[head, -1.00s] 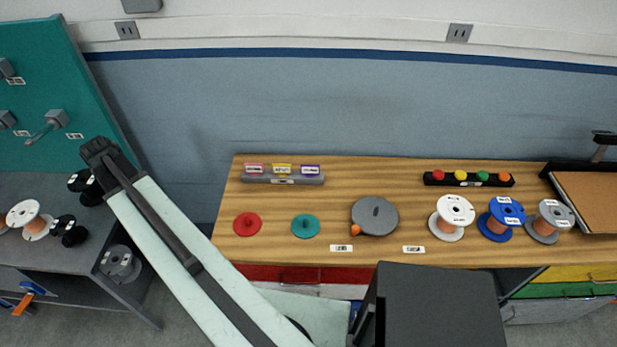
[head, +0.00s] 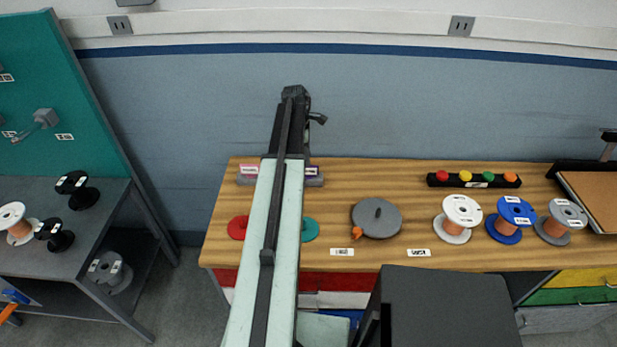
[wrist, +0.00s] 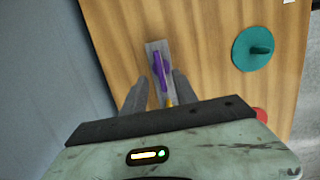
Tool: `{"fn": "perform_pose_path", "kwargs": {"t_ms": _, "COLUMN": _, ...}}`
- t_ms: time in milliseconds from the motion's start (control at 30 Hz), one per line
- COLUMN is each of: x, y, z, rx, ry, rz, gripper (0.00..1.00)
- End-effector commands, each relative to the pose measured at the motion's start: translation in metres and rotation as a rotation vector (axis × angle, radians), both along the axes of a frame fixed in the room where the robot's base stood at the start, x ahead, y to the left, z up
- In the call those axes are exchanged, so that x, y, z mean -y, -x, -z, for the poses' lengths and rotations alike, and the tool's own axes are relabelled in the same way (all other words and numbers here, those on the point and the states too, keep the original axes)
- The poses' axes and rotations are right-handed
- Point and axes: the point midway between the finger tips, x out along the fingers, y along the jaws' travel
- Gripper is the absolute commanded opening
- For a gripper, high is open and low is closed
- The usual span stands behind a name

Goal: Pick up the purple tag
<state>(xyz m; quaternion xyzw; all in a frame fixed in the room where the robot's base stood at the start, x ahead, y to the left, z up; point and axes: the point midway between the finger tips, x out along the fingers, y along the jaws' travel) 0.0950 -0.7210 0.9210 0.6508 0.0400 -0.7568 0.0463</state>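The purple tag (head: 311,171) stands at the right end of a grey tag holder (head: 314,182) at the back left of the wooden table. In the wrist view the purple tag (wrist: 160,72) shows edge-on between the two dark fingers of my gripper (wrist: 159,76), which are spread apart and empty. I cannot tell the remaining height from the fingers to the tag. A bit of the yellow tag (wrist: 168,102) shows just below it. In the head view my gripper (head: 303,100) is high at the back, and my arm hides the yellow tag.
The pink tag (head: 249,170) is at the holder's left end. The red disc (head: 237,228) and teal disc (head: 310,229) lie in front, partly behind my arm. A grey disc (head: 377,217) and several spools stand to the right. The blue-grey wall (head: 400,110) rises behind the table.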

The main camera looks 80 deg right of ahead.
Motion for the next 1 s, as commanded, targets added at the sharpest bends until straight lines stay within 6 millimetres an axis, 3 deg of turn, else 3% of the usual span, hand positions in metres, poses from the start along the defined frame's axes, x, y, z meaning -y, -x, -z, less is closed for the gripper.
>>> {"fn": "perform_pose_path", "kwargs": {"t_ms": 33, "x": 0.000, "y": 0.001, "z": 0.011, "rx": 0.000, "ry": 0.000, "rz": 0.000, "gripper": 0.35}}
{"fn": "perform_pose_path", "kwargs": {"t_ms": 267, "x": 0.000, "y": 0.002, "z": 0.019, "rx": 0.000, "ry": 0.000, "rz": 0.001, "gripper": 0.35}}
{"fn": "perform_pose_path", "kwargs": {"t_ms": 533, "x": 0.000, "y": 0.008, "z": 0.062, "rx": 0.000, "ry": 0.000, "rz": 0.002, "gripper": 0.35}}
{"fn": "perform_pose_path", "kwargs": {"t_ms": 767, "x": 0.000, "y": 0.009, "z": 0.059, "rx": 0.000, "ry": 0.000, "rz": 0.002, "gripper": 0.35}}
{"fn": "perform_pose_path", "kwargs": {"t_ms": 800, "x": 0.000, "y": 0.009, "z": 0.059, "rx": 0.000, "ry": 0.000, "rz": 0.002, "gripper": 0.32}}
{"fn": "perform_pose_path", "kwargs": {"t_ms": 900, "x": 0.000, "y": 0.009, "z": 0.059, "rx": 0.000, "ry": 0.000, "rz": 0.002, "gripper": 0.04}}
{"fn": "perform_pose_path", "kwargs": {"t_ms": 1000, "x": 0.000, "y": 0.009, "z": 0.059, "rx": 0.000, "ry": 0.000, "rz": 0.002, "gripper": 0.00}}
